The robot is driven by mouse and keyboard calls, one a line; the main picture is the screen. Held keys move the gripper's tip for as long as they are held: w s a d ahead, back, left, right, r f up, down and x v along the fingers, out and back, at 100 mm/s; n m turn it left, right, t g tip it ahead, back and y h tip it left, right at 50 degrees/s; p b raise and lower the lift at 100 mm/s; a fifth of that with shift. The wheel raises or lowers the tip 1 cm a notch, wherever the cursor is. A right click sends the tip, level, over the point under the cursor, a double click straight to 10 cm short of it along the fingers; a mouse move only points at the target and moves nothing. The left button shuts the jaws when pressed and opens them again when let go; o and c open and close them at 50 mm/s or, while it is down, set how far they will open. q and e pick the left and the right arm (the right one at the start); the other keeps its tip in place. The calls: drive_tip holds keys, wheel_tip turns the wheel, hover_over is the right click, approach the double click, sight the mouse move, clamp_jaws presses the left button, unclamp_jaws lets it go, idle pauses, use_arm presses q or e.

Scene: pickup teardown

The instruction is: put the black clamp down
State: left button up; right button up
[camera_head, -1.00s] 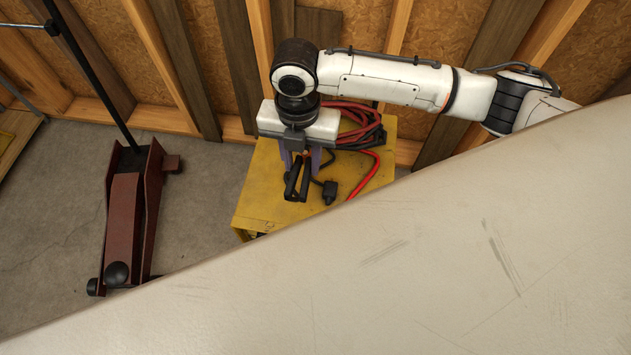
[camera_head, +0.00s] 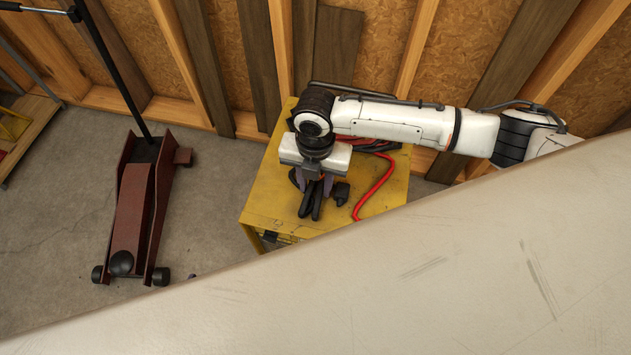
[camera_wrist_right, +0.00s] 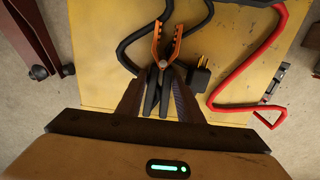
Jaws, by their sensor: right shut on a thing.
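The black clamp (camera_head: 311,201) has black handles and copper-coloured toothed jaws. It shows whole in the right wrist view (camera_wrist_right: 160,85), jaws pointing away from my wrist. My right gripper (camera_head: 318,184) is shut on the clamp near its pivot, with one finger on each side in the wrist view (camera_wrist_right: 162,74). The clamp is over the top of the yellow cabinet (camera_head: 262,205); I cannot tell for sure whether it touches it. In the head view my wrist hides its jaws. My left gripper is out of view.
A red cable (camera_head: 374,188) and a black plug (camera_wrist_right: 200,75) lie on the cabinet right of the clamp. A large beige panel (camera_head: 420,270) fills the lower right. A red floor jack (camera_head: 134,210) stands left on bare floor. A stud wall is behind.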

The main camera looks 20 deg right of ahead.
drive_tip(key=shift+f, duration=0.1)
drive_tip(key=o, duration=0.9)
wheel_tip(320, 180, up, 12)
drive_tip(key=shift+r+p, duration=0.15)
drive_tip(key=shift+p, duration=0.95)
drive_tip(key=shift+w, duration=0.1)
